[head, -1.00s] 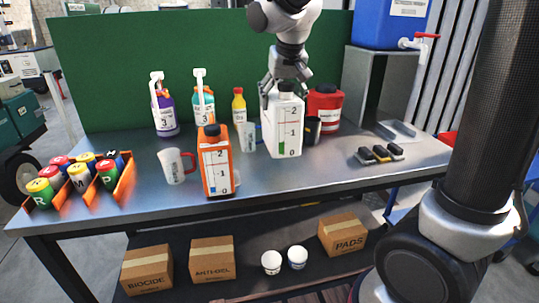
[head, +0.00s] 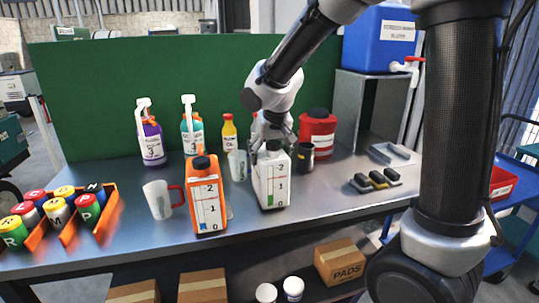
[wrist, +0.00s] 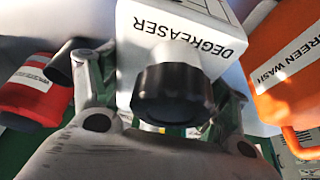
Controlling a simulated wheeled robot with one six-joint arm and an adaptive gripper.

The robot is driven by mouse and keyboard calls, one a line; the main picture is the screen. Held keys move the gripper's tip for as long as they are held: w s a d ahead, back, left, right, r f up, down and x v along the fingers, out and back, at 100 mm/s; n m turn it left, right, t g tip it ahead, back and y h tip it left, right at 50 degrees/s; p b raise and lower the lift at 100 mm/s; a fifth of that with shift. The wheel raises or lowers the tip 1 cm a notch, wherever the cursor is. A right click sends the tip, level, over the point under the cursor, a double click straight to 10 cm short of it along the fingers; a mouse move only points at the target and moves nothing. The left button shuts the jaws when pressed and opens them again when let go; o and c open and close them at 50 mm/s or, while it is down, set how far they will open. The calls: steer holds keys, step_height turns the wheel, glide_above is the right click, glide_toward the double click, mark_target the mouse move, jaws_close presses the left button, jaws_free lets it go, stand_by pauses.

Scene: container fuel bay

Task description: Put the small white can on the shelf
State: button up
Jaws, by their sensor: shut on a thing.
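The small white can (head: 271,184), with a black cap and a scale on its side, stands nearly upright, tilted slightly, right of the orange can (head: 206,205). In the wrist view its top and DEGREASER label (wrist: 190,32) show. My gripper (head: 271,143) is shut on the white can near its top, reaching from above; the fingers lie either side of the cap in the wrist view (wrist: 165,105). I cannot tell whether the can's base touches the table. The lower shelf (head: 240,290) under the table holds boxes and two white tubs.
A grey metal stand (head: 362,105) carries a blue tank (head: 378,40). A red can (head: 318,135), dark cup (head: 305,158), white mug (head: 237,165) and red-handled mug (head: 158,200) stand nearby. Black-and-yellow pads (head: 376,181) lie right.

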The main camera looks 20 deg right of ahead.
steer(key=shift+f, duration=0.3)
steer(key=o, duration=2.1)
